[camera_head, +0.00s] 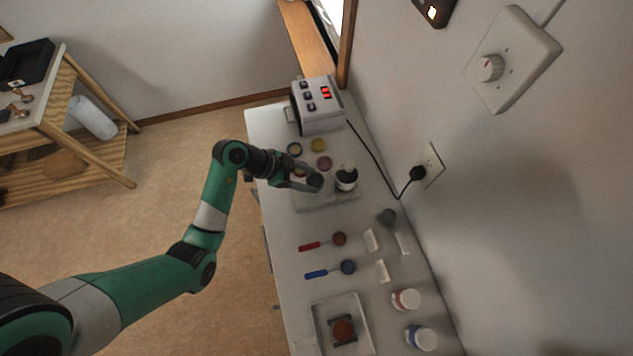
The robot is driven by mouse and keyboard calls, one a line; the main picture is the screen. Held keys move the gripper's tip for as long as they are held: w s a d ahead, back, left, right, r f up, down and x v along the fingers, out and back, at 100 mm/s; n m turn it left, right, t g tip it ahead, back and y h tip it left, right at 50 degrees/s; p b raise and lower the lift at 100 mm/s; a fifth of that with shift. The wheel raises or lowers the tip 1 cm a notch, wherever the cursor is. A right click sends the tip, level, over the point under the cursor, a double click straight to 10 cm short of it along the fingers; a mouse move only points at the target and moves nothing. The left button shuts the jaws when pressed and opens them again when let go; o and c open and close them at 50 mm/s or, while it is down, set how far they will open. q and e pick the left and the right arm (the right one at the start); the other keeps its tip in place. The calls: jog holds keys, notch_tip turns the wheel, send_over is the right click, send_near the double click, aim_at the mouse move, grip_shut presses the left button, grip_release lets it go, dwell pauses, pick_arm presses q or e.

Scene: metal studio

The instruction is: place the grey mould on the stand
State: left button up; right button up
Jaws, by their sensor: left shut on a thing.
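My left gripper (304,183) reaches in from the left over the far half of the bench and is shut on a small dark grey round piece, which looks like the grey mould (315,180). The piece is at the fingertips, above or against a pale grey flat block (314,204), which may be the stand. I cannot tell whether the piece touches the block. The gripper hides part of the block. A white and black round object (346,179) stands at the right of the block. My right gripper is not in view.
Red (323,242) and blue (330,270) handled tools, two jars (406,300) and a tray (322,312) are nearer.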

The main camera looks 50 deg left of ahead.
aim_at(311, 182)
pick_arm(q)
jog(key=shift+w+d, duration=0.65)
jog(key=shift+w, duration=0.35)
notch_tip(311, 182, down, 4)
jog(key=shift+s+r+b, duration=0.1)
jog(key=shift+b, duration=0.85)
jog(key=shift+r, duration=0.1)
jog(key=o, duration=1.5)
jog(key=shift+c, duration=0.2)
